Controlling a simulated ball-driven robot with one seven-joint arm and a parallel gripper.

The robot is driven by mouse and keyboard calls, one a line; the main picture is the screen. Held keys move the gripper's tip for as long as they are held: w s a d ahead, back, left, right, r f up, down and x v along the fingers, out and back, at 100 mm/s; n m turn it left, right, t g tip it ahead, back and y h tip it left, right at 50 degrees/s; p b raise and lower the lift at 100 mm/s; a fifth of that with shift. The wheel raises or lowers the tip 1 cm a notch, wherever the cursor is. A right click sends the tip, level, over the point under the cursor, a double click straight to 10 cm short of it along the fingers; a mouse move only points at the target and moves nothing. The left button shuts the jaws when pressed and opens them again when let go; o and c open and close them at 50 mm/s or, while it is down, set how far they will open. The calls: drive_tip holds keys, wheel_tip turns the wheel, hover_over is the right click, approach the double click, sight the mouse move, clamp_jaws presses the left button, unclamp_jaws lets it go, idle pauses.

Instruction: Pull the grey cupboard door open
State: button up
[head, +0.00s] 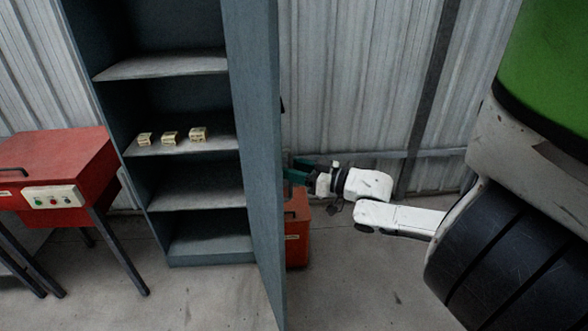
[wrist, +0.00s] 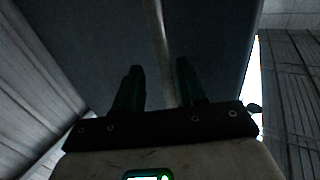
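The grey cupboard (head: 172,186) stands at the left of the head view with its inside showing. Its grey door (head: 256,150) is swung wide open, edge towards me. A small dark piece, perhaps its handle, sticks out at the door's right side. My gripper (head: 297,172) is at the right side of the door, close to it; the head view does not show whether they touch. In the wrist view the green fingers of my gripper (wrist: 158,82) are apart, with a dark grey panel beyond. A pale upright strip shows between them, nearer the right finger; I cannot tell what it is.
Several small cream packs (head: 169,137) lie on a cupboard shelf. A red machine (head: 62,160) on dark legs, with a button panel, stands left. A red box (head: 297,235) sits on the floor behind the door.

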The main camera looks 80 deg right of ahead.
drive_tip(key=s+a, duration=0.2)
drive_tip(key=s, duration=0.8)
drive_tip(key=shift+s, duration=0.25)
